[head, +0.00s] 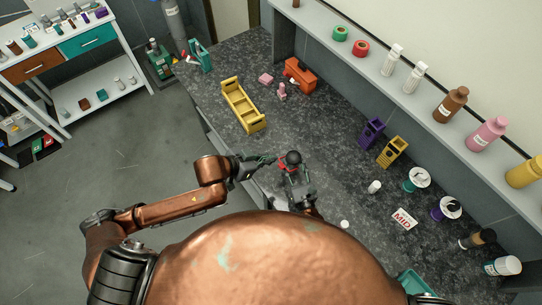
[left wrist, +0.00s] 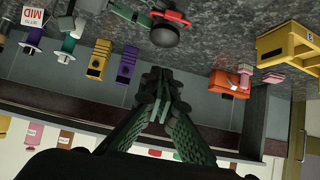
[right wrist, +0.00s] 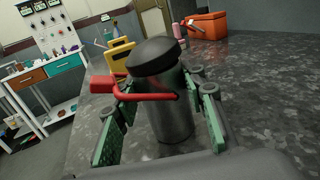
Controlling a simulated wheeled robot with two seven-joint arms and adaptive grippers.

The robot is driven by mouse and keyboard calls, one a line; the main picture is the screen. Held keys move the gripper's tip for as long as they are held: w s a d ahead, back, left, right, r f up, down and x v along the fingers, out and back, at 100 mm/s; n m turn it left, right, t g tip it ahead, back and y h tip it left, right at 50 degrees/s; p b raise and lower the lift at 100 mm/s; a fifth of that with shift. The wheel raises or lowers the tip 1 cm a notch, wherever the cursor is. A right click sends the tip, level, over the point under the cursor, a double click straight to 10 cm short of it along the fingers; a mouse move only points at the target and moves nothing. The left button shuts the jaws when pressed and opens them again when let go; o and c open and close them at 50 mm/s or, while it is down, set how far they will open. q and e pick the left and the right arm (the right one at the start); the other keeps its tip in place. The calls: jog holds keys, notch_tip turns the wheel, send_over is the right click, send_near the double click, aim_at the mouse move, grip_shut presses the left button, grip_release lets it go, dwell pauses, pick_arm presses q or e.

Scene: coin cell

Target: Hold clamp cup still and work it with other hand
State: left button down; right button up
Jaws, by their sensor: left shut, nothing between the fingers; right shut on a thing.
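The clamp cup (right wrist: 163,115) is a metal cylinder with a dark lid and a red lever-like clamp around its upper part. It stands upright at the counter's near edge in the head view (head: 293,158). My right gripper (right wrist: 166,98) is shut on the cup body, one green finger on each side. My left gripper (head: 272,160) is shut and empty, just left of the cup's top. In the left wrist view its closed fingertips (left wrist: 160,82) are apart from the cup (left wrist: 165,35), whose red arm (left wrist: 172,16) shows. Whether the left fingertips touch the clamp is hard to tell in the head view.
A yellow tray (head: 239,108) and an orange bin (head: 299,74) stand behind on the dark counter. Purple (head: 371,131) and yellow (head: 392,151) holders, spools and a MID card (head: 404,219) lie to the right. The counter between the tray and the holders is mostly clear.

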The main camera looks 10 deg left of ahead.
pick_arm(q)
jog(key=c, duration=2.7)
grip_release()
jog(key=shift+c, duration=0.2)
jog(key=o, duration=0.3)
jog(key=shift+w+f, duration=0.15)
jog(key=shift+f, duration=0.1)
jog(key=o, duration=0.7)
jog(key=f+t, duration=0.1)
jog(key=f, duration=0.1)
jog(key=w+a+f+h, duration=0.1)
jog(key=f+t+h, duration=0.1)
jog(key=f, duration=0.1)
jog(key=shift+w+a+f+n+t, duration=0.3)
jog(key=shift+w+a, duration=0.05)
jog(key=shift+a, duration=0.05)
jog(key=t+h, duration=0.3)
send_near(280, 167)
jog(key=x, duration=0.8)
jog(key=shift+f, duration=0.1)
jog(key=shift+a, duration=0.1)
grip_shut()
